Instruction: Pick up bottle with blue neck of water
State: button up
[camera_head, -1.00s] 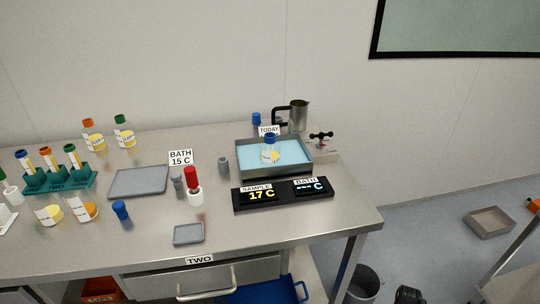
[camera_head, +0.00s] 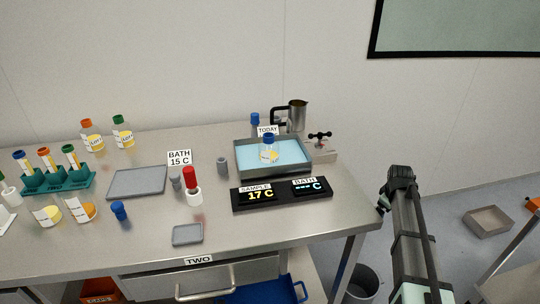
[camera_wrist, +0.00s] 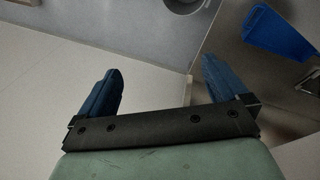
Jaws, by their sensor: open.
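The bottle with the blue neck (camera_head: 269,150) stands in the water bath tray (camera_head: 309,167), in pale blue water, behind the black display panel. In the head view my arm is at the lower right, beyond the table's right edge and well away from the bottle. The wrist view does not show the bottle.
The display panel (camera_head: 282,203) reads SAMPLE 17 C. A metal jug (camera_head: 297,116) and a clamp-like fixture (camera_head: 320,145) stand near the bath. A red-topped white bottle (camera_head: 193,191) is to its left. A blue tray (camera_wrist: 278,32) and a bin lie below the table.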

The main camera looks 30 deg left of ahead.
jog(key=w+a+r+n+t, duration=0.1)
jog(key=w+a+r, duration=0.25)
jog(key=r, duration=0.45)
jog(key=w+a+r+n+t, duration=0.1)
jog(key=w+a+r+n, duration=0.1)
jog(key=a+r, duration=0.35)
notch_tip(320, 180, up, 18)
jog(key=n+g, duration=0.5)
jog(key=n, duration=0.6)
send_over(269, 148)
jog(key=w+a, duration=0.2)
notch_tip(269, 148, down, 12)
jog(key=shift+w+d+f, duration=0.15)
jog(key=shift+f, duration=0.1)
jog(key=c, duration=1.1)
jog(key=shift+r, duration=0.1)
